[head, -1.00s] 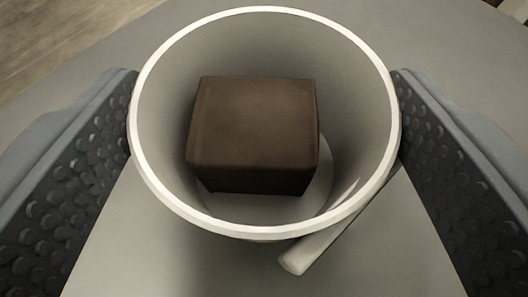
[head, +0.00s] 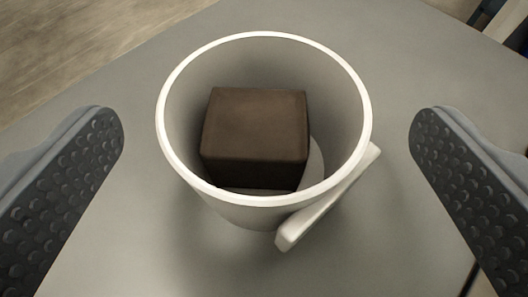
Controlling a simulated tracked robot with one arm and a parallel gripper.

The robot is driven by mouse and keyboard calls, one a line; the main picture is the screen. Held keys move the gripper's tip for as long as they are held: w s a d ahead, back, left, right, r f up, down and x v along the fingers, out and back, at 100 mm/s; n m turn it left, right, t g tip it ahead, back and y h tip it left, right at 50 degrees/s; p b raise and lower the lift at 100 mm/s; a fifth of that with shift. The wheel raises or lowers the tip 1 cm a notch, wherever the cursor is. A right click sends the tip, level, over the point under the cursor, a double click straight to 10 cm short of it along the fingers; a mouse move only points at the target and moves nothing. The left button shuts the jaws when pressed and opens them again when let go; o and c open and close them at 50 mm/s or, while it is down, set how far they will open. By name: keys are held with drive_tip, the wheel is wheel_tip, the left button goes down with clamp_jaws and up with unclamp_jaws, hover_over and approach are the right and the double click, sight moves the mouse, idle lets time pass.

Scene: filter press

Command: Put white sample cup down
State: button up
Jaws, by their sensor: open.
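The white sample cup (head: 245,212) stands upright on a grey surface in the middle of the head view. A dark brown block (head: 255,138) sits inside it. The cup's white handle (head: 325,205) points toward the lower right. My gripper (head: 268,135) is open, with one textured finger to the left of the cup and one to the right. Clear gaps show between both fingers and the cup, so neither touches it.
The grey surface (head: 330,55) is bare around the cup. Its edge runs diagonally at the upper left, with a brownish streaked floor (head: 90,35) beyond. Dark and pale parts of something unclear (head: 505,30) show at the upper right corner.

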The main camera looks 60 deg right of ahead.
drive_tip(key=p+v, duration=0.1)
drive_tip(key=v, duration=0.2)
drive_tip(key=shift+a+r, duration=0.2)
drive_tip(key=shift+a, duration=0.1)
drive_tip(key=shift+v, duration=0.85)
